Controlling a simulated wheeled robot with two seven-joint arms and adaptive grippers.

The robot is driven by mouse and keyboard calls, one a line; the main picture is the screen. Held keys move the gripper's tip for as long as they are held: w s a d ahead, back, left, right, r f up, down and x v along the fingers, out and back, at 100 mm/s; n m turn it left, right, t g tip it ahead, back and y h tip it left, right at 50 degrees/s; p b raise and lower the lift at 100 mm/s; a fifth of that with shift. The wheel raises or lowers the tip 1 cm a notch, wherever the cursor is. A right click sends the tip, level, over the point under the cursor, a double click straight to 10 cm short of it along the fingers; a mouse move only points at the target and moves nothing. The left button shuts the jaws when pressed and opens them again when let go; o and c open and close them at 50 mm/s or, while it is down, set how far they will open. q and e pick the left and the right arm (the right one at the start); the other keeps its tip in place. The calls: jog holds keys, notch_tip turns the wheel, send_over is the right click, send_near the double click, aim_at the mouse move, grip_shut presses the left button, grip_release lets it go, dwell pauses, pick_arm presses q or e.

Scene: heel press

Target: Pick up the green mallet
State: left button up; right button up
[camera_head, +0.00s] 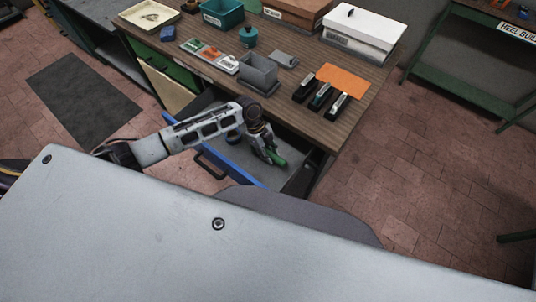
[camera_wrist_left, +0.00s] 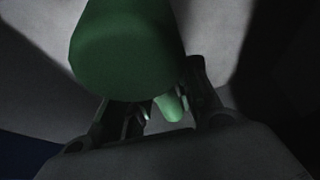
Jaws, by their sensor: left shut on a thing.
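The green mallet (camera_head: 280,161) shows only in small part in the head view, at the tip of my left gripper (camera_head: 270,152), low in an open drawer (camera_head: 252,172) with a blue front. In the left wrist view, the mallet's large green head (camera_wrist_left: 125,50) fills the upper middle, with a lighter green handle part (camera_wrist_left: 171,106) below it. My left gripper (camera_wrist_left: 165,115) also shows there, its two dark fingers on either side of the handle and shut on it. Much of the mallet is hidden by the gripper in the head view. My right gripper is not in view.
The wooden bench top (camera_head: 300,132) above the drawer carries a grey open box (camera_head: 258,72), an orange mat (camera_head: 343,78), several dark stapler-like tools (camera_head: 321,97), a white box (camera_head: 362,30) and a teal bin (camera_head: 222,13). The drawer walls stand close around my left gripper.

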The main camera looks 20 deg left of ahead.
aim_at(269, 152)
pick_arm(q)
notch_tip(269, 152, up, 8)
jog(key=shift+f, duration=0.1)
jog(key=shift+r, duration=0.45)
dwell(0.5)
